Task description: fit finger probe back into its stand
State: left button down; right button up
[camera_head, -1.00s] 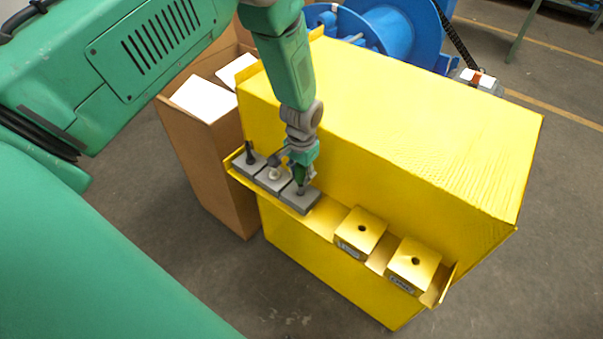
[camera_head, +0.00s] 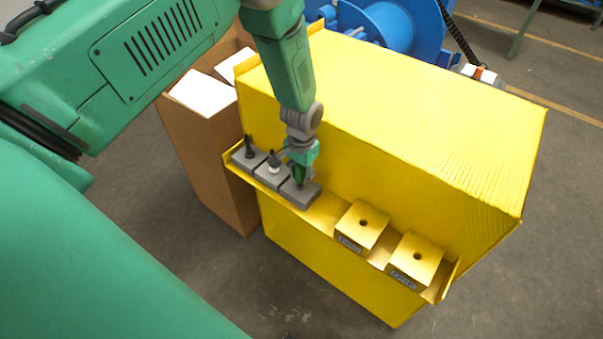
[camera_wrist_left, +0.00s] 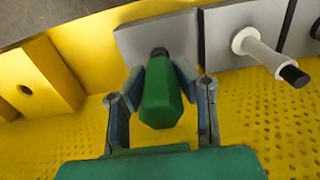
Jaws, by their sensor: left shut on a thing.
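The finger probe has a green handle and a black lower end. It shows in the left wrist view (camera_wrist_left: 162,95) between the two fingers of my left gripper (camera_wrist_left: 162,100), which is shut on it. In the head view, my left gripper (camera_head: 299,168) is above the right-hand grey stand (camera_head: 312,193) on the yellow ledge. The same grey stand (camera_wrist_left: 135,40) shows behind the probe in the wrist view. The probe's black end meets the block's face there; how deep it sits is hidden. My right gripper is not in view.
The middle grey stand (camera_head: 268,181) holds a white-collared black-tipped probe (camera_head: 274,162). The left stand (camera_head: 240,162) holds a black probe (camera_head: 249,147). Two yellow blocks with holes (camera_head: 363,222) (camera_head: 418,254) sit farther right. The yellow cabinet wall (camera_head: 400,170) rises behind.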

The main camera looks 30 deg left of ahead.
pick_arm(q)
jog(key=c, duration=1.2)
grip_release()
jog(key=shift+r, duration=0.3)
notch_tip(320, 180, up, 11)
jog(key=shift+r, duration=0.1)
